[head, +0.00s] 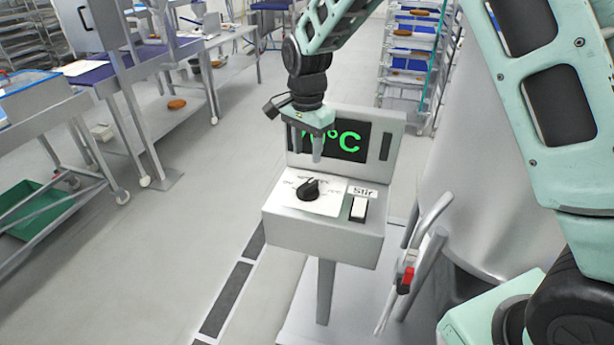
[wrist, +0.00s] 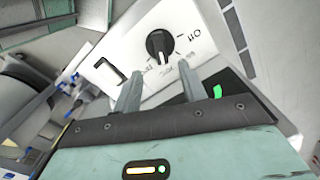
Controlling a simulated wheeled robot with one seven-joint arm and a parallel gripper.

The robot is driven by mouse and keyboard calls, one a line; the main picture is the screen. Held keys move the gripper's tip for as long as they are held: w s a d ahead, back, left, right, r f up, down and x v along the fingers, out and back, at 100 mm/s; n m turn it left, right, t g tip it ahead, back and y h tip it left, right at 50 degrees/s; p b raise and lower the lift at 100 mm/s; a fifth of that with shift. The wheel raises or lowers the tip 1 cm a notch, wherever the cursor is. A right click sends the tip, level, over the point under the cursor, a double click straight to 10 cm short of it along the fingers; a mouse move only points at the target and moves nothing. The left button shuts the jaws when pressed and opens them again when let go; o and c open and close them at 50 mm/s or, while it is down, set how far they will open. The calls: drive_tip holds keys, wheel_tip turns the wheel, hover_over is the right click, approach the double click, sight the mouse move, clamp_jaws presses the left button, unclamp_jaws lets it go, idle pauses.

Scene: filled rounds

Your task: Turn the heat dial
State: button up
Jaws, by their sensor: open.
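The heat dial (head: 309,189) is a black pointer knob on a white plate on top of a grey control box (head: 320,234). It also shows in the wrist view (wrist: 160,45), beyond my fingertips. My gripper (head: 309,150) is above and behind the dial in the head view, pointing down in front of the display. In the wrist view its two fingers (wrist: 160,82) are apart with nothing between them, and the dial lies just past the gap, not touched. The display (head: 347,140) shows green characters ending in "0°C"; my gripper hides the first part.
A white rocker switch (head: 359,208) labelled "Stir" is right of the dial. A large grey vessel (head: 480,190) stands right of the box, with a red-marked handle (head: 407,278) near it. Floor left of the box is open; steel tables (head: 45,112) stand farther left.

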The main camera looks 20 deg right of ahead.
sight(307, 184)
wheel_tip(307, 184, down, 10)
drive_tip(key=p, duration=0.3)
clamp_jaws()
